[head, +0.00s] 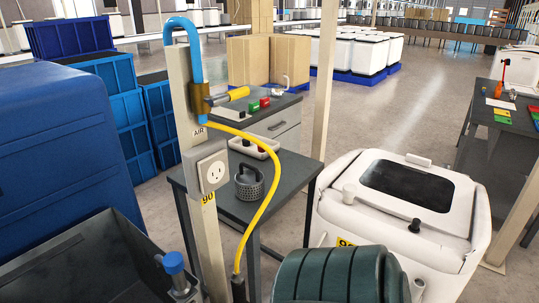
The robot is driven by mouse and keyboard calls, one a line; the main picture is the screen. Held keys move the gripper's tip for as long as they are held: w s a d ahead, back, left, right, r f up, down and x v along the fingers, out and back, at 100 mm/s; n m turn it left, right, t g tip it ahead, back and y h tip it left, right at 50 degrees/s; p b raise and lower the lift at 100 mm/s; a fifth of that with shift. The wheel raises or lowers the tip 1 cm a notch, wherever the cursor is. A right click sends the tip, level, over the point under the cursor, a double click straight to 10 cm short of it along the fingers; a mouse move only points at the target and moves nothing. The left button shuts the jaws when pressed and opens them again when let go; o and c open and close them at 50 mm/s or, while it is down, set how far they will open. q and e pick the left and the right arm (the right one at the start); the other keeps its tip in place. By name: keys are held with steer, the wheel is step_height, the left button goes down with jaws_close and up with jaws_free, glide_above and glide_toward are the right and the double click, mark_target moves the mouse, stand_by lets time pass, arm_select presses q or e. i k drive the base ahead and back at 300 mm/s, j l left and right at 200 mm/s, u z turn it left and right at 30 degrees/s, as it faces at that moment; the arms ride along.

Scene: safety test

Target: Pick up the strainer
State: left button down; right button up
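The strainer (250,188) looks like a small dark grey perforated metal basket with a handle arching over its top. It stands upright on a dark grey table (291,178), near the table's left side and just right of a post. No gripper shows in the head view, and nothing is seen touching the strainer.
A post (184,113) with an outlet (212,171) and blue pipe stands left of the strainer. A yellow hose (272,153) curves past its right side. A white tray (254,146) lies behind. A white machine (395,190) and green ribbed object (335,277) stand right and in front.

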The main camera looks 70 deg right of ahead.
mark_target(249, 183)
steer(key=z, duration=0.4)
steer(key=j+z, duration=0.1)
steer(key=z, duration=0.3)
steer(key=k+z, duration=0.1)
steer(key=z, duration=1.15)
steer(key=k, duration=0.05)
